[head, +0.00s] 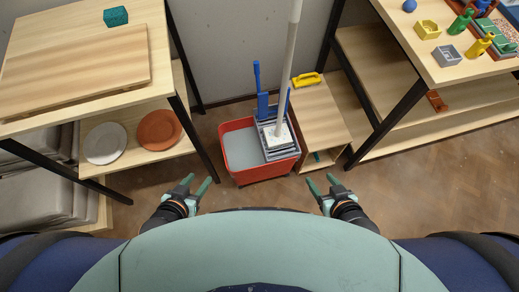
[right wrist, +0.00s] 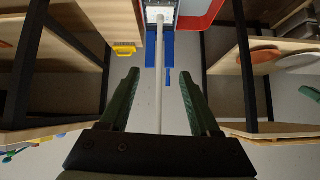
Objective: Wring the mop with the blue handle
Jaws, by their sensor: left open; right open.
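The mop is a pale grey pole (head: 290,55) standing in a grey wringer (head: 283,152) on the right side of a red bucket (head: 240,181). Its pale head (head: 277,137) sits in the wringer. A blue handle (head: 257,77) rises upright at the wringer's back left; blue parts also show in the right wrist view (right wrist: 168,77). My left gripper (head: 198,182) is open and empty, in front of the bucket to its left. My right gripper (head: 323,182) is open, in front and to the right. In the right wrist view the pole (right wrist: 158,90) appears between its fingers, apart from them.
A small wooden stand (head: 318,120) with a yellow brush (head: 306,80) is right of the bucket. The floor before the bucket is clear.

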